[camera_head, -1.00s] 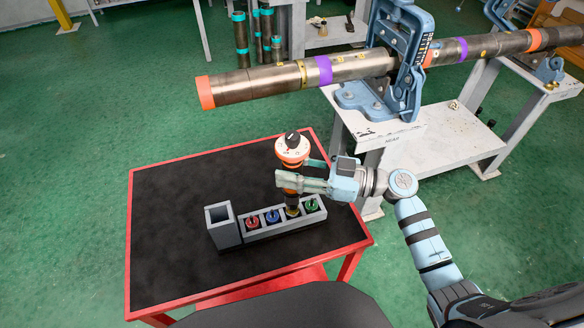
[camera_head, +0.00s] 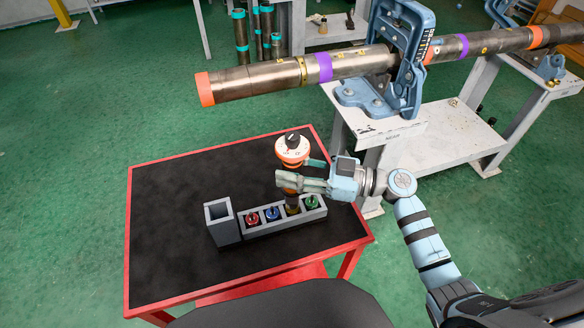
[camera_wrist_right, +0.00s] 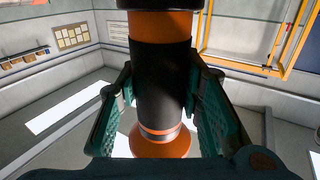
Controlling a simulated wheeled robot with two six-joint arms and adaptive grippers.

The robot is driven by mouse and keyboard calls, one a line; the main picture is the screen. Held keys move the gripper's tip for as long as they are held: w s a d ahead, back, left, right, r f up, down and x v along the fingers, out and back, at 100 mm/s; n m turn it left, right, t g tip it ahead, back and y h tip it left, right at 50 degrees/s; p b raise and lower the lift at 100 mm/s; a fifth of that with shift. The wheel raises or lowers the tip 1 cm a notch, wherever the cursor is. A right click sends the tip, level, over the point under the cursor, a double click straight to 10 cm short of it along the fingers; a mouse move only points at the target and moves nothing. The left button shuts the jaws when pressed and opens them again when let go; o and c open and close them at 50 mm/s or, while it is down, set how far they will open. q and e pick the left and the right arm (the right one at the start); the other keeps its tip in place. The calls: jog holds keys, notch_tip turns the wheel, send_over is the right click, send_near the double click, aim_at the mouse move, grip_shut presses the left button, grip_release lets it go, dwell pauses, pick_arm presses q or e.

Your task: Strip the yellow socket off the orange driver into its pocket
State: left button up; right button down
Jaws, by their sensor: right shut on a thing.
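The orange driver (camera_head: 292,150) stands upright over the grey socket holder (camera_head: 268,229) on the table. My right gripper (camera_head: 290,184) is shut on the driver's body, and the right wrist view shows its fingers on both sides of the black sleeve (camera_wrist_right: 160,85). The yellow socket (camera_head: 292,209) is at the driver's lower end, at the holder's third pocket from the left. How deep it sits is too small to tell. My left gripper is not in view.
Red (camera_head: 252,219), blue (camera_head: 272,214) and green (camera_head: 312,202) sockets sit in the other pockets. A taller empty grey box (camera_head: 222,222) stands at the holder's left end. The red-edged black table (camera_head: 180,200) is otherwise clear. A pipe (camera_head: 260,78) in a blue vise (camera_head: 400,60) lies beyond.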

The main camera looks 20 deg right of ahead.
jog(key=shift+f, duration=0.5)
dwell(0.7)
